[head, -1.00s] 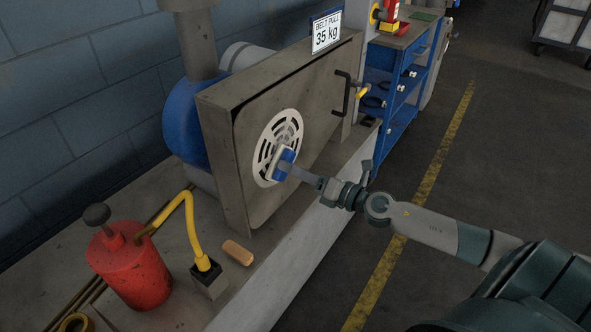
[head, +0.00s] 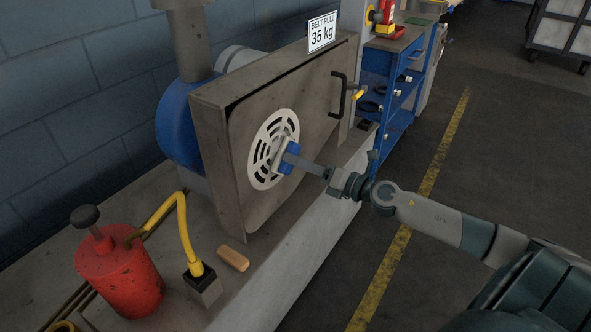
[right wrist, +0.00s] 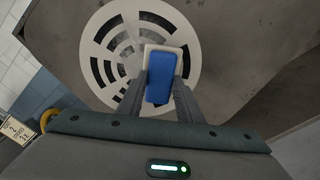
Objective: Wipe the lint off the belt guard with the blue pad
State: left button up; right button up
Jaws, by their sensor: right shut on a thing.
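The belt guard (head: 310,112) is a large grey-brown metal box face with a round white slotted vent (head: 259,170). My right gripper (head: 298,161) is shut on the blue pad (head: 291,153), which has a pale face towards the guard. The pad is at the vent's right part in the head view; I cannot tell for sure if it touches. In the right wrist view the pad (right wrist: 160,78) is between the fingers and covers part of the vent (right wrist: 101,72). A greyish patch, perhaps lint, shows over the slots (right wrist: 150,22). My left gripper is not in view.
A red can (head: 120,275), a yellow hose (head: 183,222) and an orange-brown block (head: 233,258) stand on the ledge at the lower left. A black handle (head: 341,95) sticks out from the guard. A blue shelf cart (head: 388,85) stands behind.

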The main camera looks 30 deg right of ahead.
jog(key=shift+d, duration=0.1)
dwell(0.3)
jog(key=d+b, duration=0.1)
jog(key=w+d+b, duration=0.2)
jog(key=shift+d, duration=0.4)
jog(key=shift+r, duration=0.15)
notch_tip(320, 180, up, 3)
jog(key=p, duration=0.3)
jog(key=shift+s+f, duration=0.1)
jog(key=shift+f, duration=0.1)
dwell(0.5)
